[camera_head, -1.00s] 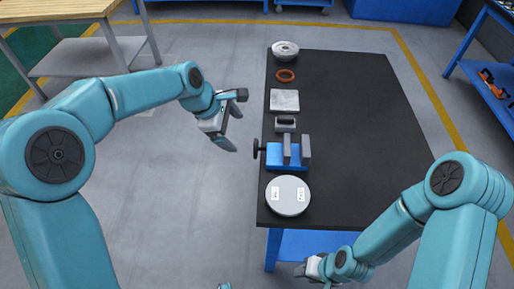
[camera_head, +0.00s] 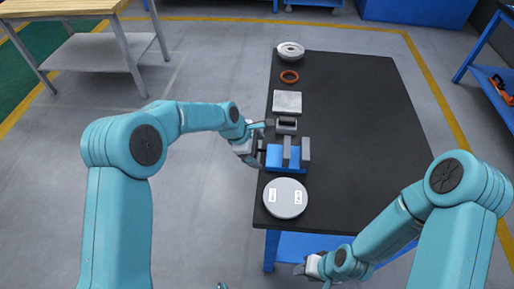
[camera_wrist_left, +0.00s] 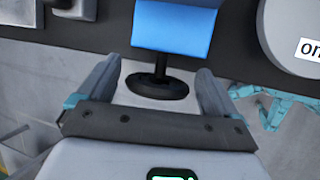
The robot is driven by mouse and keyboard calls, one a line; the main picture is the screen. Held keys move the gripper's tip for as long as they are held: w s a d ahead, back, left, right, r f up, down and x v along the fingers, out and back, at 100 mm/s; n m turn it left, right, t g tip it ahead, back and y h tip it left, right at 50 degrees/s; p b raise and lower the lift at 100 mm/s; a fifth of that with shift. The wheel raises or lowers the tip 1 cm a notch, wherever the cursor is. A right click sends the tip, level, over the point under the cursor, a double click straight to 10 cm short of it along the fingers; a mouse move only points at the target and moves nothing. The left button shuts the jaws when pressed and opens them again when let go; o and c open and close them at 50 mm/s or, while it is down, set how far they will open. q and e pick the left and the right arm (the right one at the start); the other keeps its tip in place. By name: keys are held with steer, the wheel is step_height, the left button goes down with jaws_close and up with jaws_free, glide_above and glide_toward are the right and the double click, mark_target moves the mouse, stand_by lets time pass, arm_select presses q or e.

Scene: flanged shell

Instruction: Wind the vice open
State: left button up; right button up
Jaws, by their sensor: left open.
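The blue vice (camera_head: 287,158) with grey jaws (camera_head: 305,149) sits at the left edge of the black table, and a gap shows between its jaws. Its black round handwheel (camera_wrist_left: 158,86) shows in the left wrist view on a short shaft below the blue body (camera_wrist_left: 174,27). My left gripper (camera_head: 260,143) is at the handwheel. In the left wrist view its two open fingers (camera_wrist_left: 157,88) stand on either side of the handwheel, with space visible on both sides. In the head view the gripper hides the handwheel. My right gripper (camera_head: 312,268) is low beside the table's front; its fingers are unclear.
On the black table (camera_head: 360,130) a round labelled disc (camera_head: 285,198) lies in front of the vice. A small grey block (camera_head: 287,126), a square plate (camera_head: 287,102), an orange ring (camera_head: 289,77) and a flanged round part (camera_head: 290,51) lie behind it. The table's right half is clear.

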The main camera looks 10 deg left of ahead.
arm_select(q)
steer(key=shift+w+f, duration=0.15)
steer(key=c, duration=1)
steer(key=shift+f+b, duration=0.1)
steer(key=shift+b, duration=0.45)
steer(key=t+b, duration=0.2)
steer(key=b, duration=0.3)
steer(key=m+t+b, duration=0.1)
steer(key=t+b, duration=0.1)
steer(key=b, duration=0.2)
steer(key=t+b, duration=0.2)
steer(key=b, duration=0.3)
steer(key=shift+s+f+b, duration=0.15)
steer(key=shift+s+b, duration=0.1)
steer(key=shift+b, duration=0.1)
steer(key=shift+r+m+t+b, duration=0.2)
steer(key=shift+m+t+b, duration=0.1)
steer(key=shift+t+b, duration=0.15)
